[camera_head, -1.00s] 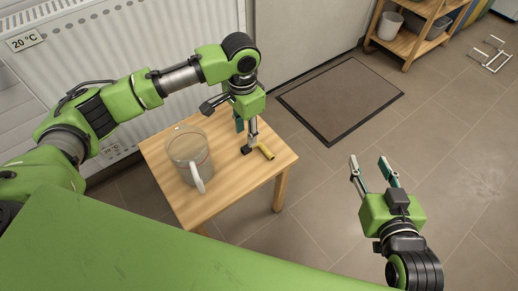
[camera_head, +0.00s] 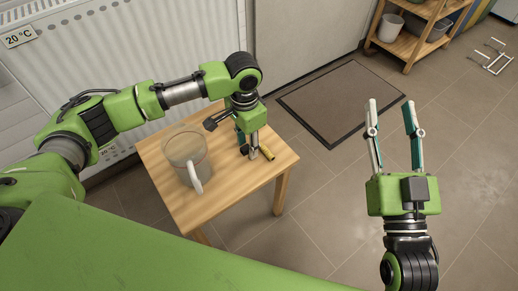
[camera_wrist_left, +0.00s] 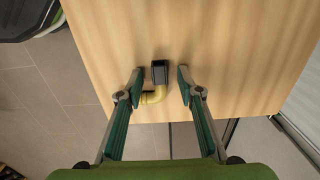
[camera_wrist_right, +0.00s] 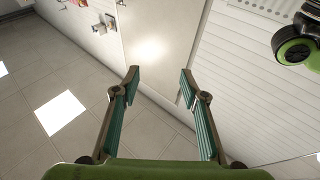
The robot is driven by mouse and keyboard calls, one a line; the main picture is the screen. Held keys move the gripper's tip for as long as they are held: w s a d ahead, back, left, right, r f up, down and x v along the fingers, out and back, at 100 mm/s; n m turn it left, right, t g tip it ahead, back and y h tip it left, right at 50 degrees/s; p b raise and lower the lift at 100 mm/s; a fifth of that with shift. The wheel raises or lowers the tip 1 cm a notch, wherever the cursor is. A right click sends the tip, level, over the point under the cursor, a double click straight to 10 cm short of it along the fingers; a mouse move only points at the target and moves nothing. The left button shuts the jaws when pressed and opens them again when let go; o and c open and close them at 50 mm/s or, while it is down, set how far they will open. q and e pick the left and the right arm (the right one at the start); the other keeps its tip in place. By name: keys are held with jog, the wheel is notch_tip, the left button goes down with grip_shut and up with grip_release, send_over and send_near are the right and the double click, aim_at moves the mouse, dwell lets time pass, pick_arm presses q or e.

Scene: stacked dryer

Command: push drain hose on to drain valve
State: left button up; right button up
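My right gripper (camera_head: 390,105) is open and empty above the floor at the right. I cannot make out a drain valve in any view.
A clear jug (camera_head: 186,160) with a white handle stands on the small wooden table (camera_head: 200,209), left of my left gripper. A white radiator (camera_head: 130,45) is behind the table. A dark mat (camera_head: 340,100) and a wooden shelf (camera_head: 405,45) are further back. Open floor lies right.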

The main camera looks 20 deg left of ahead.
pick_arm(q)
grip_shut()
jog(key=shift+r, duration=0.15)
